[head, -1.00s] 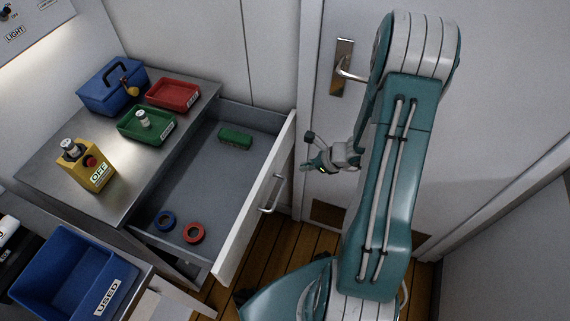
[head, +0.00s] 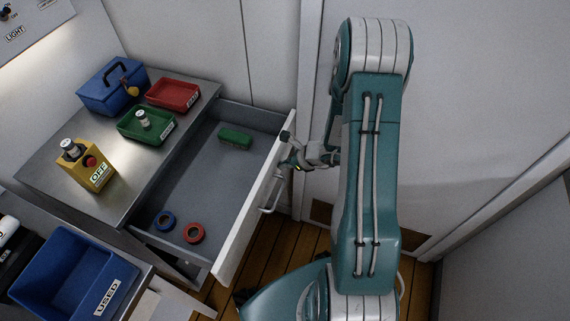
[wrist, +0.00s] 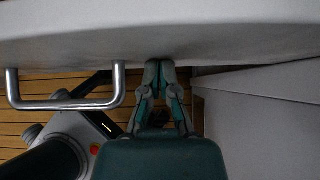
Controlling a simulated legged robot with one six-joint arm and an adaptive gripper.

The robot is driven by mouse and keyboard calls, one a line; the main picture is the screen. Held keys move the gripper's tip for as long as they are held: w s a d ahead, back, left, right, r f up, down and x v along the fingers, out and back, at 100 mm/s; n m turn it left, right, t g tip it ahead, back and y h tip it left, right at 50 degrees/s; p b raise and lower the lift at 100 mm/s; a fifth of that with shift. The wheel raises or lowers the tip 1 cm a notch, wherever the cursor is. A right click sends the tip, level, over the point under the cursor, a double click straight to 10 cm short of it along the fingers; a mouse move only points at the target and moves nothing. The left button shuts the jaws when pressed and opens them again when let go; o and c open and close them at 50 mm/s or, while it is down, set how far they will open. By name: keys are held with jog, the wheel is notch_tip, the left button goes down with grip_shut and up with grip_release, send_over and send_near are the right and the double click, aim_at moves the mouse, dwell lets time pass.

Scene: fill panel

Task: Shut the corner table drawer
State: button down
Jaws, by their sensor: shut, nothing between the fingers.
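The corner table drawer (head: 190,195) is pulled far out of the metal table (head: 60,170). Its white front panel (head: 245,215) carries a silver bar handle (head: 270,196). In the wrist view, the drawer front (wrist: 220,38) spans the top and the handle (wrist: 65,102) is at the left. My gripper (head: 290,163) is shut and empty, at the outer face of the drawer front, beyond the handle. In the wrist view, the fingertips (wrist: 160,66) are at the panel's lower edge, right of the handle. I cannot tell whether they touch it.
A green block (head: 235,138), a blue ring (head: 165,220) and a red ring (head: 194,233) lie inside the drawer. A blue bin (head: 60,285) stands at lower left. A white door (head: 470,110) is behind my arm. Wooden floor (head: 290,245) lies before the drawer.

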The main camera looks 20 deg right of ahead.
send_over(209, 152)
jog(key=shift+s+d, duration=0.15)
jog(key=shift+s, duration=0.15)
jog(key=shift+w+a, duration=0.2)
jog(key=shift+w, duration=0.05)
jog(key=shift+r, duration=0.1)
jog(key=shift+d, duration=0.1)
